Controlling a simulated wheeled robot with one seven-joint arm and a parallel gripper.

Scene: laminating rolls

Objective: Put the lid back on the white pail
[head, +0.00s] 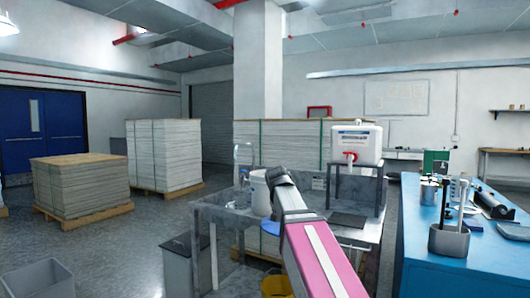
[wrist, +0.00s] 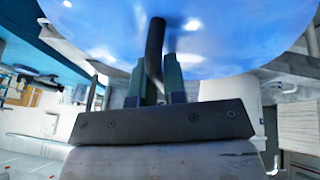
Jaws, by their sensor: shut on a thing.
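The white pail (head: 260,196) stands on the grey metal bench, partly hidden behind my arm in the head view. The lid is blue and round; its edge (head: 269,228) shows just left of my arm, in front of and below the pail in the picture. In the wrist view the lid (wrist: 230,35) fills the top, with a dark upright handle (wrist: 155,45) on it. My gripper (wrist: 155,85) is shut on this handle, one finger on each side. In the head view my arm hides the fingers. The pail's opening is not clearly visible.
The grey bench (head: 222,214) has a sink tap (head: 237,160) at its left and a white water container (head: 357,142) on a stand at its right. A yellow bucket (head: 276,287) is below. A blue table (head: 420,225) with tools stands at right.

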